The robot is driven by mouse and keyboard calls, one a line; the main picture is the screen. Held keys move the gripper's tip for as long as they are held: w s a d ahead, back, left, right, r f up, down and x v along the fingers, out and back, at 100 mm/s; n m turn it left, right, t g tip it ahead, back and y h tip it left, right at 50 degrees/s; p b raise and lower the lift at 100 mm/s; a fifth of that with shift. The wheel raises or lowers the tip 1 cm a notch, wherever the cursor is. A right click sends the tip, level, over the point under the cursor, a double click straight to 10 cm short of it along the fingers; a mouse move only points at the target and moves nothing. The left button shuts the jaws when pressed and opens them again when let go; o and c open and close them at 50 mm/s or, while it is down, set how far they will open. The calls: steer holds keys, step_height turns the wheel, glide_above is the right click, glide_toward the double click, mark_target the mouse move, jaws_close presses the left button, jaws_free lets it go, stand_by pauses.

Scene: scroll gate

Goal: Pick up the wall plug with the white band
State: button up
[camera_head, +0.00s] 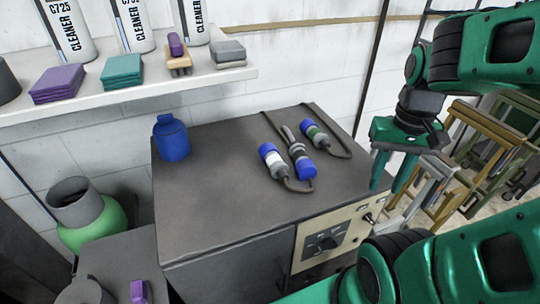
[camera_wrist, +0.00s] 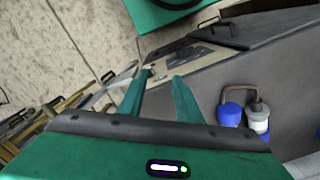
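The wall plug with the white band (camera_head: 274,160) lies on the dark cabinet top, its blue end towards the back left and its cord looping at the front. It also shows at the right of the wrist view (camera_wrist: 258,122). A second plug with a blue end and grey parts (camera_head: 299,160) lies just right of it. A third plug with a green band (camera_head: 314,134) lies farther back right. My gripper (camera_head: 391,185) is open and empty, right of the cabinet and apart from the plugs. Its two spread fingers (camera_wrist: 157,80) show in the wrist view.
The cabinet (camera_head: 215,205) has a control panel (camera_head: 327,240) with a knob at its front right. A blue bottle (camera_head: 172,138) stands at its back left corner. A shelf (camera_head: 130,103) with cleaner bottles and sponges hangs on the wall. Wooden frames (camera_head: 480,150) stand at right.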

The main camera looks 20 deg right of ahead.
steer(key=o, duration=0.5)
steer(key=shift+s+a+r, duration=0.1)
steer(key=shift+s+r, duration=0.05)
steer(key=shift+s, duration=0.05)
steer(key=shift+o, duration=0.2)
steer(key=shift+r, duration=0.3)
steer(key=r+n, duration=0.1)
steer(key=n, duration=0.5)
glide_above(273, 155)
steer(key=shift+w+d+r, duration=0.1)
steer(key=shift+d+r, duration=0.1)
steer(key=shift+d, duration=0.25)
steer(key=shift+w+a+f, duration=0.1)
steer(key=shift+a+f, duration=0.1)
steer(key=shift+f, duration=0.05)
steer(key=shift+s+a+f, duration=0.1)
steer(key=shift+f, duration=1.65)
steer(key=shift+s+a+f, duration=0.1)
steer(key=shift+f, duration=1.65)
